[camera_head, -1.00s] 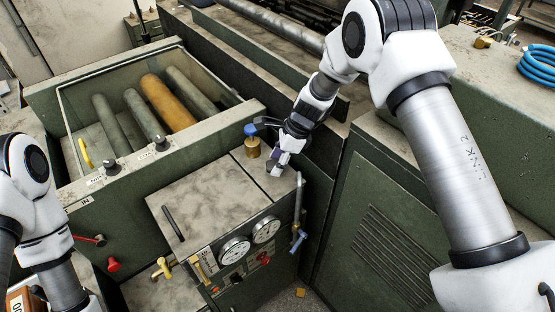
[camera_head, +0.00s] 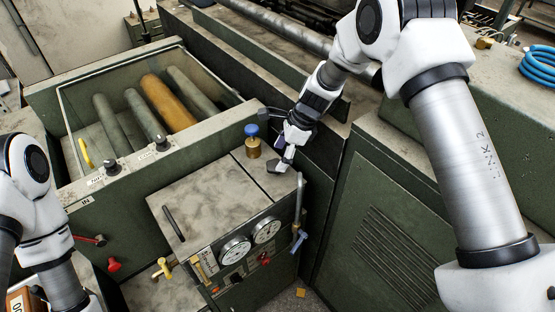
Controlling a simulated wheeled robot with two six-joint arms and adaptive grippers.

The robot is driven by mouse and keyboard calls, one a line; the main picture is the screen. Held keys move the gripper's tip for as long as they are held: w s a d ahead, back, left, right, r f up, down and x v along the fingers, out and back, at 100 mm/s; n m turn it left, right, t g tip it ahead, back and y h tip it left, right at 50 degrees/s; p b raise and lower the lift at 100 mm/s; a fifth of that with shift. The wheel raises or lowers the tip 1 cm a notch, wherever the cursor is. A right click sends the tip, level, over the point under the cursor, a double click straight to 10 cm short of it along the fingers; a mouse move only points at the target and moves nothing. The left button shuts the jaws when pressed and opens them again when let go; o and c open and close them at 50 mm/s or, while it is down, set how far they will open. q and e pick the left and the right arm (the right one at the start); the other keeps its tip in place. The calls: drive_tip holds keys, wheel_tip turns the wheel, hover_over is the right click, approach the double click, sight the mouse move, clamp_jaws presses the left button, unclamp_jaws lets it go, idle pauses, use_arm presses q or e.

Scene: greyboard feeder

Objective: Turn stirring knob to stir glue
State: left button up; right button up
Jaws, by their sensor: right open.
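A blue knob (camera_head: 251,130) sits on a brass fitting (camera_head: 253,149) on the top of the green cabinet (camera_head: 205,200). Two black knobs, one at the left (camera_head: 112,165) and one further right (camera_head: 160,143), stand on the front rim of the roller trough, beside small labels I cannot read. I cannot tell which one is the stirring knob. My right gripper (camera_head: 267,141) is open, its fingers spread just right of the blue knob and brass fitting, with nothing held. My left arm shows at the left edge; its gripper is out of view.
The trough (camera_head: 65,110) holds several rollers, one of them orange (camera_head: 168,103). Red handles (camera_head: 113,264) stick out below the trough. A blue hose (camera_head: 538,64) lies at upper right.

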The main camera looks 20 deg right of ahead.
drive_tip(key=v, duration=0.9)
